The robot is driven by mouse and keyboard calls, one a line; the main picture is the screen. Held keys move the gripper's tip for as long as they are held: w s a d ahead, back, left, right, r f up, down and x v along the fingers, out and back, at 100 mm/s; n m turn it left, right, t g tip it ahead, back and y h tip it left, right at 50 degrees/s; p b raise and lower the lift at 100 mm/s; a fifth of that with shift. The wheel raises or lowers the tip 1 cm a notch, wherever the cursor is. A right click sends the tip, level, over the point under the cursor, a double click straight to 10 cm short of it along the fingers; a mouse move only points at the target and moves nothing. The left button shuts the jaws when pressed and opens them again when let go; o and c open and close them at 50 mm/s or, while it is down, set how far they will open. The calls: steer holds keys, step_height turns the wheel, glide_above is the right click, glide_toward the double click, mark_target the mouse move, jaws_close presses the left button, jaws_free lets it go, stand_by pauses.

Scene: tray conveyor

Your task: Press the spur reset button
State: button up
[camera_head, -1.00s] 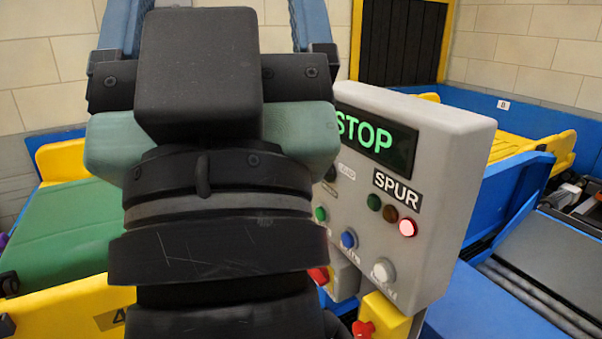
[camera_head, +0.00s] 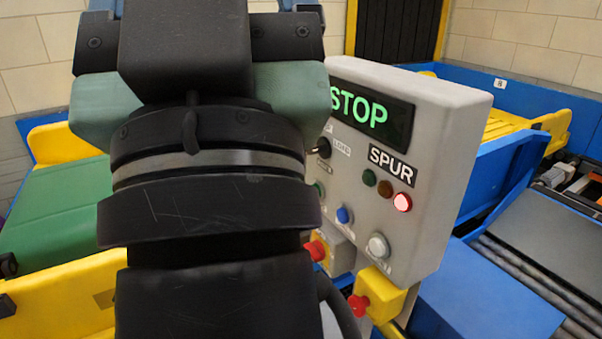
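The grey control box (camera_head: 440,170) stands right of centre, with a lit green STOP display (camera_head: 358,112) and a SPUR label (camera_head: 392,163). Below the label are a blue button (camera_head: 344,215), a white button (camera_head: 378,246) and a partly hidden green button (camera_head: 319,190). Their small captions are too blurred to read, so I cannot tell which is reset. A red lamp (camera_head: 402,202) is lit beside two dark lamps. My gripper (camera_head: 202,8) is left of the box, its finger bases wide apart. Its fingertips are cut off by the top edge, and it hides the box's left side.
Two red mushroom buttons, one upper (camera_head: 315,251) and one lower (camera_head: 358,304), sit on yellow housings below the box. A green belt (camera_head: 50,215) with yellow sides lies at left. Blue-framed conveyors and a roller section (camera_head: 540,290) lie at right.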

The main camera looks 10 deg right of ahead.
jaws_close()
stand_by(1.5)
